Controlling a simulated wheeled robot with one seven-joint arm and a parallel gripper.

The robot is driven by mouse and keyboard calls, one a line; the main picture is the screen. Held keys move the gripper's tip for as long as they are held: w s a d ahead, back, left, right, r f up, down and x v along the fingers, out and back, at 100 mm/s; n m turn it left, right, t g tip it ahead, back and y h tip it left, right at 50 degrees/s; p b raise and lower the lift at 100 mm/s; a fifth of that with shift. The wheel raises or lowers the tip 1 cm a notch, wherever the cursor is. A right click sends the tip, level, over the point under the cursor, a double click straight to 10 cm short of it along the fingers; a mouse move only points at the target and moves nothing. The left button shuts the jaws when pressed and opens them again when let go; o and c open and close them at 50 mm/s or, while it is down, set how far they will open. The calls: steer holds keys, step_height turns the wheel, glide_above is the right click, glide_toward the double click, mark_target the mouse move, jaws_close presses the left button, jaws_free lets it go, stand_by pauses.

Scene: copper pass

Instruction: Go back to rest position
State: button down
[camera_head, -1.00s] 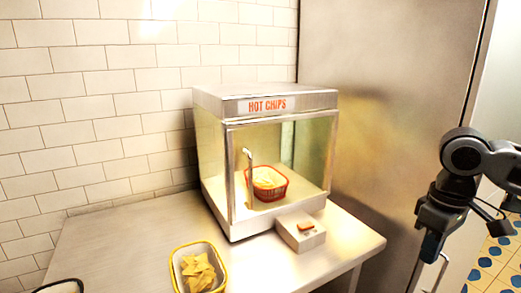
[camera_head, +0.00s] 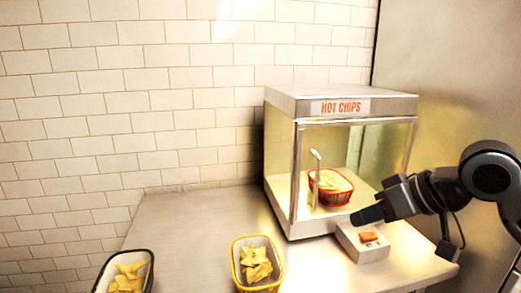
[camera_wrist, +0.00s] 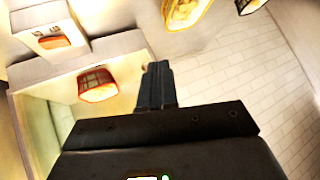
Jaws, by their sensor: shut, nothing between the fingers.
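My gripper (camera_head: 368,215) is shut and empty. In the head view it points left, in front of the chip warmer and beside its control box as seen in the picture. In the wrist view its closed fingers (camera_wrist: 156,86) show at the middle. The glass-fronted warmer (camera_head: 345,106) is marked HOT CHIPS and stands on the steel counter (camera_head: 200,225). A red basket (camera_head: 331,200) of chips is inside it, behind the door handle (camera_head: 317,170). The small control box (camera_head: 370,252) with an orange switch (camera_head: 368,236) sits at the warmer's front.
A yellow basket (camera_head: 236,270) of chips stands on the counter's front middle. A dark-rimmed basket (camera_head: 149,262) of chips stands at the front left. A tiled wall (camera_head: 130,100) is behind, and a steel panel (camera_head: 445,90) is at the right.

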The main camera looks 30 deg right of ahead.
steer(key=w+a+r+m+t, duration=0.2)
steer(key=a+t, duration=0.1)
steer(key=a, duration=0.2)
steer(key=w+a+r+m+t+y, duration=0.1)
steer(key=w+a+r+m+t, duration=0.1)
steer(key=a+r+t, duration=0.3)
steer(key=w+a+m+t, duration=0.2)
steer(key=a, duration=0.4)
steer(key=s+a+f+m+g+h, duration=0.1)
steer(key=s+a+f+h, duration=0.15)
steer(key=s+f, duration=0.6)
steer(key=s+a+f+m+g+h, duration=0.15)
steer(key=s+f+h, duration=0.25)
steer(key=s+f, duration=0.4)
steer(key=s+d+f+n+y, duration=0.1)
steer(key=s+n, duration=0.3)
steer(key=s, duration=0.6)
steer(key=s+d+f+n+g+y, duration=0.1)
steer(key=s+n, duration=0.3)
steer(key=s, duration=0.7)
steer(key=shift+s+d, duration=0.25)
steer(key=shift+d, duration=0.65)
steer(key=shift+n, duration=0.25)
